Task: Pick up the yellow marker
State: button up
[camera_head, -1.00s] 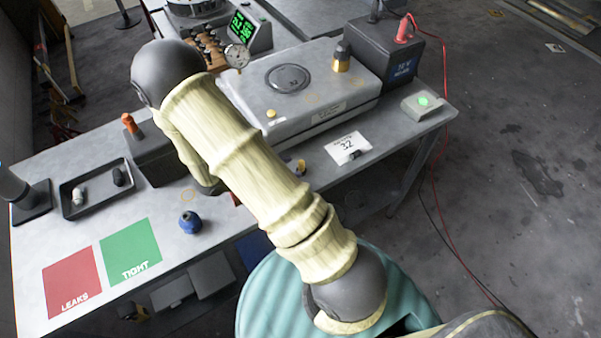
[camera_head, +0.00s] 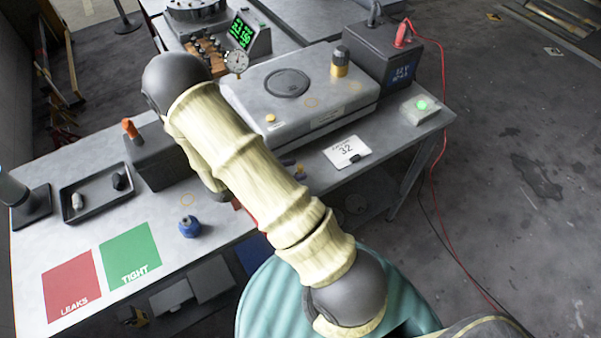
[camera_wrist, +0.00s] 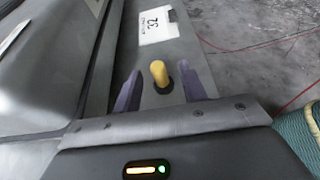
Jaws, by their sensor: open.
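The yellow marker (camera_wrist: 158,72) stands roughly upright in the wrist view, with a dark part around its lower end, on the grey table beside the long grey case. My gripper (camera_wrist: 160,68) is open. One purple-grey finger is left of the marker and the other right of it, with visible space on both sides. Whether the fingers are level with the marker in depth is hard to tell. In the head view only a small yellow bit of the marker (camera_head: 299,167) shows past my arm, and most of my gripper is hidden.
The grey case (camera_head: 255,100) stands close to the marker. A white card reading 32 (camera_head: 346,151) lies to the right. A blue knob (camera_head: 189,226), red and green mats (camera_head: 71,286), a black tray (camera_head: 97,209) and a battery box (camera_head: 385,60) are also on the table.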

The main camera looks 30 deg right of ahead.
aim_at(306, 167)
jog(key=p+x, duration=0.1)
jog(key=x, duration=0.4)
jog(key=shift+w+p, duration=0.15)
jog(key=shift+p, duration=0.15)
grip_shut()
notch_tip(306, 167, up, 10)
jog(key=b, duration=0.1)
dwell(0.7)
dwell(0.5)
